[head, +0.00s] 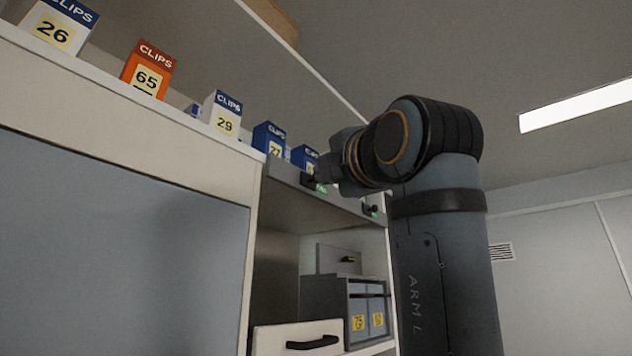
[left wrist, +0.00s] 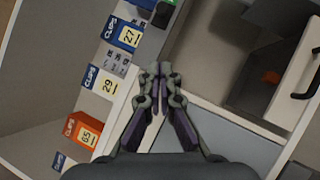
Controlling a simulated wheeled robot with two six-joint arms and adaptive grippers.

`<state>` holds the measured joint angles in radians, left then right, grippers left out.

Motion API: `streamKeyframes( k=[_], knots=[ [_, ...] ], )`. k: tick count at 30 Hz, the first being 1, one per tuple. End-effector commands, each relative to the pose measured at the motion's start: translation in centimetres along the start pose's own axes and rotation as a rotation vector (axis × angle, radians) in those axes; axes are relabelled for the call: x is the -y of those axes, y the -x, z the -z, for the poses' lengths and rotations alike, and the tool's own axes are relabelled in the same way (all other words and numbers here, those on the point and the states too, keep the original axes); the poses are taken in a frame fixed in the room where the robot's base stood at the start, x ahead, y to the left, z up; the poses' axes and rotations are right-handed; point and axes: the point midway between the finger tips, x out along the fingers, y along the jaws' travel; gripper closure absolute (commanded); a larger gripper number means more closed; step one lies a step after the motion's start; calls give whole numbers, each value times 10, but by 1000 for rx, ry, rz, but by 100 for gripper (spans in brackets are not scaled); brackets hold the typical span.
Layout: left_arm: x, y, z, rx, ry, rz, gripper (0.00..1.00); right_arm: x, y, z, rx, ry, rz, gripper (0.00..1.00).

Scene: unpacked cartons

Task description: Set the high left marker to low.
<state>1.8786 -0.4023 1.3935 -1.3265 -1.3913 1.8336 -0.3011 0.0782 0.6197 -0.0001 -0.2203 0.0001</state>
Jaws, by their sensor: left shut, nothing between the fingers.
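A marker (head: 312,184), black with a green label, sits on the grey rail under the upper shelf. A second similar marker (head: 372,209) is farther right on that rail. In the left wrist view a black piece with green beside it (left wrist: 163,14) shows at the top edge. I cannot read the settings of the markers. My left gripper (left wrist: 158,72) is shut and empty, with its fingertips in front of the shelf front, apart from the black piece. In the head view my left arm mostly hides the gripper. My right gripper is in neither view.
Clips boxes line the upper shelf, including an orange one (head: 148,70) and a blue one (head: 268,139). Below the rail is an open bay with a grey box (head: 322,296), a small black knob (head: 348,259) and a white drawer with a black handle (head: 312,343).

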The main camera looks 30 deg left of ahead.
Motion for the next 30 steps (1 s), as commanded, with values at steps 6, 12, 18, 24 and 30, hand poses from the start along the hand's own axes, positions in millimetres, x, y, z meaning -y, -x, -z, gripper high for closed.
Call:
streamKeyframes(
  k=[6,12,18,24,30],
  knots=[
    [-1,0,0,-1,2,0,100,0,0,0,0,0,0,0],
    [-4,-6,-2,1,1,1,100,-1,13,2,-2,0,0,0],
    [-10,-29,-4,0,-1,2,100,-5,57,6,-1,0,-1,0],
    [-6,-72,-2,-4,-5,-1,100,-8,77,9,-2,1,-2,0],
    [-7,-110,-9,0,-5,0,100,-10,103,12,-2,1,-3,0]
  ],
)
